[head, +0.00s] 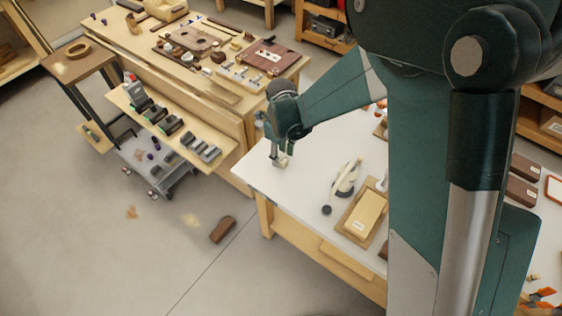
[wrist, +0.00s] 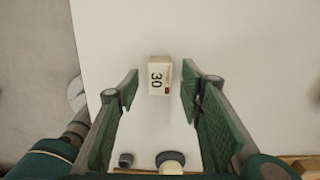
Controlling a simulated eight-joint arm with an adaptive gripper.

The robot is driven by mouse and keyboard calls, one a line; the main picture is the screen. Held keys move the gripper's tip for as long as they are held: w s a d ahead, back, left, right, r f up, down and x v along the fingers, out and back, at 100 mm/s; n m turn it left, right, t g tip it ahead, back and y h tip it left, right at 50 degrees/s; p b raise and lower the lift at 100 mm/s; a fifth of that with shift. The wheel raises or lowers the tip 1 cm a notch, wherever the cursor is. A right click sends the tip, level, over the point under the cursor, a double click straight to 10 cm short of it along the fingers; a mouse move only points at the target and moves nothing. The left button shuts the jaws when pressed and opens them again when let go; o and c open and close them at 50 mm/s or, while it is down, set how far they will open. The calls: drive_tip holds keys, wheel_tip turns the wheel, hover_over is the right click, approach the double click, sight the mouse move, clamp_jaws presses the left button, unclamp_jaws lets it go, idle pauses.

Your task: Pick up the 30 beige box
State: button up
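The beige box (wrist: 159,76) marked "30" lies on the white table top in the wrist view, between and a little beyond my fingertips. My gripper (wrist: 160,88) is open, with one green-padded finger on each side of the box and a gap on both sides. In the head view my gripper (head: 279,160) points down at the table's far left corner. The box (head: 284,162) shows only as a small pale patch there, partly hidden by the fingers.
The white table (head: 257,178) is clear around the box. A dark round piece (head: 327,210), a pale-and-dark tool (head: 347,178) and a beige block on a wooden tray (head: 362,215) lie nearer. A wooden bench with tools (head: 200,50) stands beyond a gap at the left.

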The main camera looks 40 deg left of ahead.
drive_tip(key=shift+f, duration=1.1)
drive_tip(key=shift+c, duration=0.3)
drive_tip(key=c, duration=1)
